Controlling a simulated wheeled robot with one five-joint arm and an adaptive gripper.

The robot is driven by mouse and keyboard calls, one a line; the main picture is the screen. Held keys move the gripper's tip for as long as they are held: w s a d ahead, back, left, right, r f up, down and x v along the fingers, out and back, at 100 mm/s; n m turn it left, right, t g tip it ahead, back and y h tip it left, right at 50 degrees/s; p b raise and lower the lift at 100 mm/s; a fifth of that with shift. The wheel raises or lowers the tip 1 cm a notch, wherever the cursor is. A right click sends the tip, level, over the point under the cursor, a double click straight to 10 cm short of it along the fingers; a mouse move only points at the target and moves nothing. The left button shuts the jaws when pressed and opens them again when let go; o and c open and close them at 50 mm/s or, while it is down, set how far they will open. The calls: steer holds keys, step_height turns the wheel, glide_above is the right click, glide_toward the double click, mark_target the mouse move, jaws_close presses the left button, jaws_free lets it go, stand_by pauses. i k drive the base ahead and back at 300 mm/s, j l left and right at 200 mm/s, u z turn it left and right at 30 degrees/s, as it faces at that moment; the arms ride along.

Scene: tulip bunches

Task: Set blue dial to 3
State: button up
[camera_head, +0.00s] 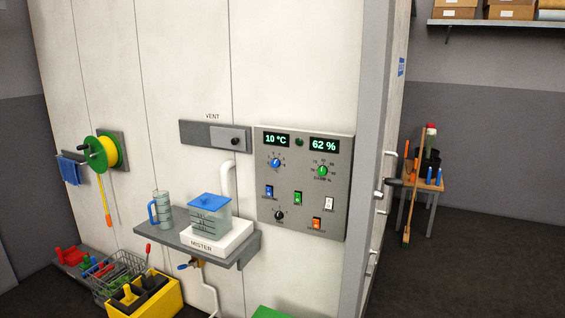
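The blue dial (276,163) is a round knob at the upper left of the grey control panel (264,212) on the white wall. It sits below a display (275,139) reading 10 °C. Small marks ring the dial, but they are too small for me to read its setting. A green dial (322,171) sits to its right, below a display (324,145) reading 62 %. My gripper is not in view.
Below the dials are a blue switch (269,192), a green switch (297,198), a white switch (328,204), an orange switch (316,224) and a black knob (279,215). A shelf (177,237) with a mister (212,225) juts out at lower left.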

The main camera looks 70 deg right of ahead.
mark_target(274, 164)
steer(key=i+z, duration=0.25)
steer(key=z, duration=0.15)
steer(key=i+z, duration=0.25)
steer(key=z, duration=0.2)
steer(key=i+j+z, duration=0.2)
steer(key=z, duration=0.2)
steer(key=i+j+z, duration=0.25)
steer(key=z, duration=0.2)
steer(key=i+j+z, duration=0.1)
steer(key=i+z, duration=0.15)
steer(key=z, duration=0.25)
steer(key=i+j+z, duration=0.15)
steer(key=z, duration=0.35)
steer(key=i+j+z, duration=0.2)
steer(key=z, duration=0.3)
steer(key=j, duration=0.1)
